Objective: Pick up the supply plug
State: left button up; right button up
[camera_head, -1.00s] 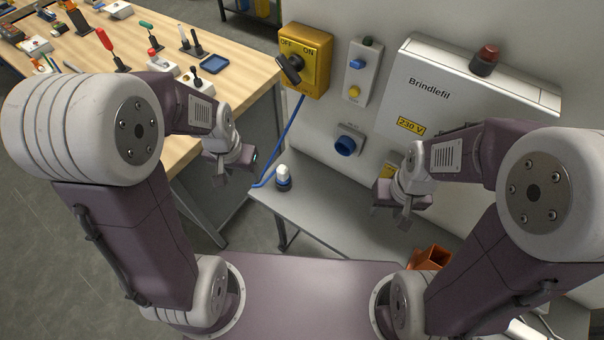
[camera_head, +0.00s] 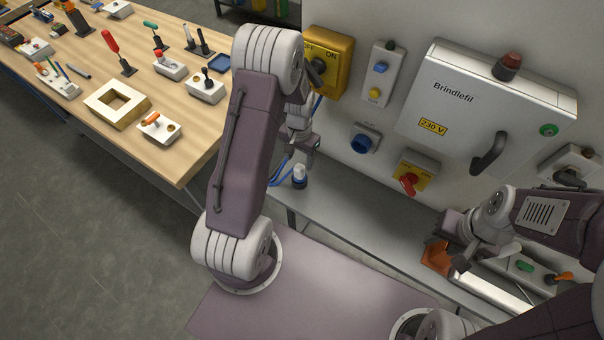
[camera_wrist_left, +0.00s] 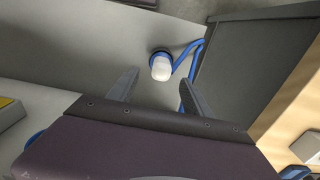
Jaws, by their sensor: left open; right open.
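The supply plug (camera_head: 300,177), with a white top and dark blue base, stands upright on the grey shelf by the wall, near the shelf's left end. A blue cable runs beside it. My left gripper (camera_head: 308,148) is just above it, partly hidden by my left arm. In the left wrist view the plug (camera_wrist_left: 161,68) lies beyond the tips and between the lines of the two open fingers (camera_wrist_left: 160,82), which do not touch it. My right gripper (camera_head: 452,258) is open, low at the right, near an orange-brown block.
The grey shelf (camera_head: 360,208) runs along the wall. Above it are a yellow switch box (camera_head: 342,72), a blue socket (camera_head: 362,144), a red-yellow switch (camera_head: 411,183) and a white cabinet (camera_head: 460,90). The wooden bench (camera_head: 60,105) at left holds several tools.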

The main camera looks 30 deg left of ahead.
aim_at(299, 167)
pick_arm(q)
notch_tip(299, 167, down, 3)
jog(key=shift+f, duration=0.1)
notch_tip(299, 167, down, 5)
jog(key=shift+w+a+r+p, duration=0.1)
jog(key=shift+a+r+p, duration=0.05)
jog(key=shift+p, duration=0.9)
jog(key=shift+f, duration=0.2)
grip_shut()
dwell(0.4)
